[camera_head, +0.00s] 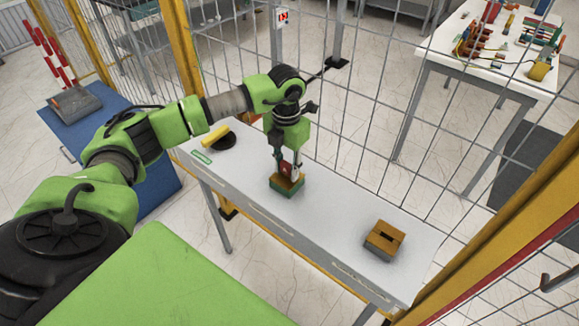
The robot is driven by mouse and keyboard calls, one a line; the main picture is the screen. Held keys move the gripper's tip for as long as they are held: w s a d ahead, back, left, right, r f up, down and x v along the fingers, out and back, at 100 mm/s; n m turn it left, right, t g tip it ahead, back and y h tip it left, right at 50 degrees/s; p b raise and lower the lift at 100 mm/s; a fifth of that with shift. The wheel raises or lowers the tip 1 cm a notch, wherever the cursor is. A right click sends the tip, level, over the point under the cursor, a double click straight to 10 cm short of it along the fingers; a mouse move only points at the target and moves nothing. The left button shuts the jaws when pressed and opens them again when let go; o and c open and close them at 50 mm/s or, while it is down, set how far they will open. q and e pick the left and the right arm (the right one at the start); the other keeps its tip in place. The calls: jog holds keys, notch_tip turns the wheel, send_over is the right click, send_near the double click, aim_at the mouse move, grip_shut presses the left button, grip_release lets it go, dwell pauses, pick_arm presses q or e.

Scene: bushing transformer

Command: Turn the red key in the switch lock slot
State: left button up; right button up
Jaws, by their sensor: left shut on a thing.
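My left gripper (287,163) points down over a small block with a wooden top and green base (287,188) on the grey table. It is shut on the red key (286,169), which shows as a small red patch between the fingers. The key is upright just at the block's top; I cannot tell how deep it sits in the slot. A second block with a wooden top and a dark slot (384,239) stands on the table to the right, apart from the gripper. My right gripper is not in view.
The narrow grey table (335,215) has free room between the two blocks. A black round item with a yellow handle (216,136) lies at its left end. A wire mesh fence (390,110) runs close behind the table. A white table with parts stands beyond it.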

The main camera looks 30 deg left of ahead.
aim_at(287, 163)
pick_arm(q)
jog(key=o, duration=1.2)
jog(key=shift+o, duration=0.2)
jog(key=shift+r, duration=0.35)
notch_tip(287, 163, up, 11)
jog(key=shift+r, duration=0.2)
